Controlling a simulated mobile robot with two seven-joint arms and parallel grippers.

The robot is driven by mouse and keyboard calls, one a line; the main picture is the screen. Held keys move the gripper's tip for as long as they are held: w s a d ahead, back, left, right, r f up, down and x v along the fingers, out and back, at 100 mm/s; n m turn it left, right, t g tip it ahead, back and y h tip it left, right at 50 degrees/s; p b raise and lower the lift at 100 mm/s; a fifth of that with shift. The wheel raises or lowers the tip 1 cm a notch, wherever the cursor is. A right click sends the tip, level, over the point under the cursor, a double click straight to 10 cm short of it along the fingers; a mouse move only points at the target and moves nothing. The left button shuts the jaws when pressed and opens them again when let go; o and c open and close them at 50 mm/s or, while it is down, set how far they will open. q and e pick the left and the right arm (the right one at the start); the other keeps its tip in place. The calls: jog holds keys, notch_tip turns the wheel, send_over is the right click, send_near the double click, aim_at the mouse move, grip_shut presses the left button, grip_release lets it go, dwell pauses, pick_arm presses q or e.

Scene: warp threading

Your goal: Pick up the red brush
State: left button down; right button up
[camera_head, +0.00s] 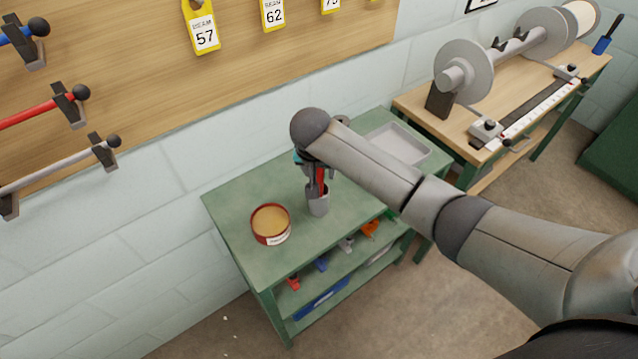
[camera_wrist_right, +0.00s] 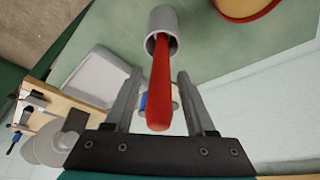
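The red brush (camera_head: 320,179) stands in a grey cup (camera_head: 318,204) on the green table, its red handle pointing up. In the right wrist view the red brush handle (camera_wrist_right: 161,85) rises out of the cup (camera_wrist_right: 163,22) toward the camera. My right gripper (camera_wrist_right: 159,72) is open, with one finger on each side of the handle and gaps visible on both sides. In the head view my right gripper (camera_head: 315,183) is over the cup and partly hidden by my arm. The brush's lower end is hidden inside the cup. My left gripper is not in view.
A round red tin (camera_head: 270,224) stands left of the cup on the green table (camera_head: 235,205). A grey tray (camera_head: 399,144) lies at the table's right end. A wooden bench (camera_head: 480,149) with a roller machine stands beyond. Small coloured items sit on the shelf below.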

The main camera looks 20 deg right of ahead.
grip_shut()
dwell(0.5)
